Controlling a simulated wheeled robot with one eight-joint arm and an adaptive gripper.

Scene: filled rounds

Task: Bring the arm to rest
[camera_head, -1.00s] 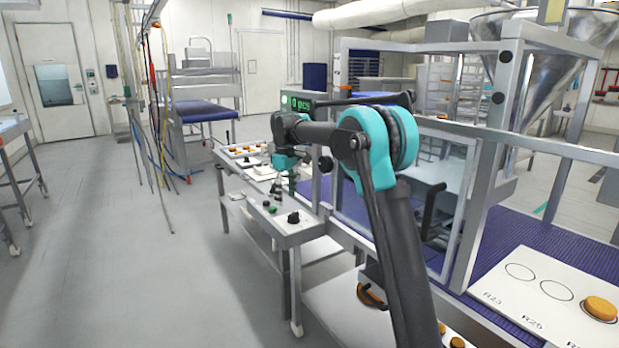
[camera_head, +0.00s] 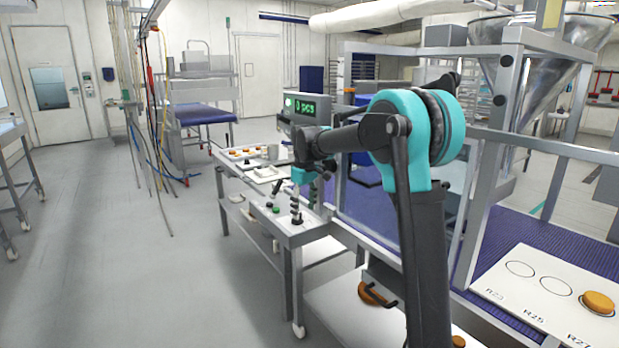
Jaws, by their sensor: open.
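My arm with teal joints (camera_head: 420,130) rises from the lower right and bends to the left at its elbow. Its forearm reaches back to a teal wrist, and my gripper (camera_head: 288,200) hangs from the wrist, pointing down. The gripper is over a grey control panel (camera_head: 272,215) with dark knobs. It is small and dark here, but its fingers appear apart with nothing seen between them. I cannot tell how far the tips are above the panel.
A counter display (camera_head: 304,108) stands behind the wrist. A metal-framed guard (camera_head: 480,230) surrounds a blue belt at right. A white board (camera_head: 545,290) with ring outlines holds an orange-brown round (camera_head: 597,302). Small trays with rounds lie behind the panel. The floor (camera_head: 100,240) at left is open.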

